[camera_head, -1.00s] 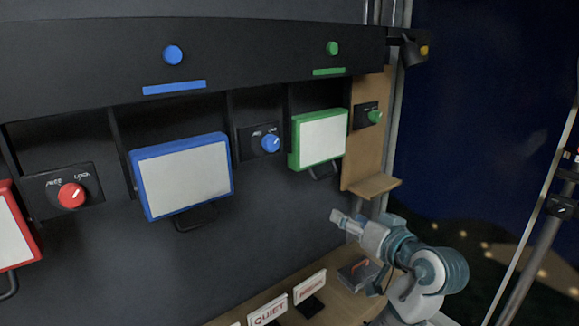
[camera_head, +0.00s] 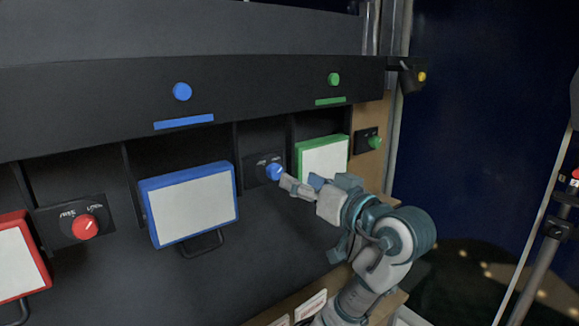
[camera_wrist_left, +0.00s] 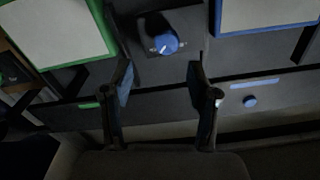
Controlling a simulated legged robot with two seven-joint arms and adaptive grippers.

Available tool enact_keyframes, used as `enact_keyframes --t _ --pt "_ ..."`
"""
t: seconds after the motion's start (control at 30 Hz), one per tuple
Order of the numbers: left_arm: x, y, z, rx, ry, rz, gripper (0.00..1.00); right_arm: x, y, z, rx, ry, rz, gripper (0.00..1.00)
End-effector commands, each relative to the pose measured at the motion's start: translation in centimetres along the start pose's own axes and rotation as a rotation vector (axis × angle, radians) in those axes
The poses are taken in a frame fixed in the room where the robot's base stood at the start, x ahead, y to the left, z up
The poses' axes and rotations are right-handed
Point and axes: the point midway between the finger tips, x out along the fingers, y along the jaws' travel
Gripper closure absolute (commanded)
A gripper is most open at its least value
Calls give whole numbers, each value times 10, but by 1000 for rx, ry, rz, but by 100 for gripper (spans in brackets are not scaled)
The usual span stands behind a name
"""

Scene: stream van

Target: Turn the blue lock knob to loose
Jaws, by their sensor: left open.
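The blue lock knob (camera_head: 274,172) sits on a dark plate (camera_head: 252,170) between the blue-framed and green-framed panels. Its pale pointer mark leans up and to the right in the head view. My left gripper (camera_head: 288,183) is at the knob's lower right in that view, its fingertips close to it. In the left wrist view the two fingers of my left gripper (camera_wrist_left: 160,78) are spread and empty. The blue knob (camera_wrist_left: 166,43) lies beyond the fingertips, roughly between them. I cannot tell whether a finger touches it. My right gripper is not in view.
The blue-framed panel (camera_head: 193,205) is left of the knob, the green-framed panel (camera_head: 322,157) right of it. A red knob (camera_head: 85,227) is far left, a green knob (camera_head: 375,142) at the right. Dark dividers flank the blue knob's bay. Cards (camera_head: 309,306) stand low in front.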

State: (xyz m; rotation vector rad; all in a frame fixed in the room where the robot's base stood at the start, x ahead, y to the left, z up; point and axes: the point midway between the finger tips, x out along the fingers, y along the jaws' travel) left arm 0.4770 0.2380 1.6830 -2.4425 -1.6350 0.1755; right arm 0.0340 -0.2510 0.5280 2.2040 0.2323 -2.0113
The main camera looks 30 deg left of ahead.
Motion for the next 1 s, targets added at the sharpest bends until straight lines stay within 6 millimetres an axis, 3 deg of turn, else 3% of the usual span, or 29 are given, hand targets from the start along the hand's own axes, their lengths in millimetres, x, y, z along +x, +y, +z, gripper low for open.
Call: enact_keyframes --t 0.1,0.23,0.63,0.87,0.9,1.0 --pt "30 -3 0 -1 -6 -3 40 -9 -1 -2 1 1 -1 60" --pt "48 -4 2 -2 -6 -1 40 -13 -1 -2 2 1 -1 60" --pt "44 2 -1 1 1 -1 40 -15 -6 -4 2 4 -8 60" --pt "47 1 0 1 1 1 95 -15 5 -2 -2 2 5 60" --pt "47 2 0 2 1 2 100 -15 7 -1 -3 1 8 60" --pt "48 2 1 1 0 2 100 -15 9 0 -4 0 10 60"
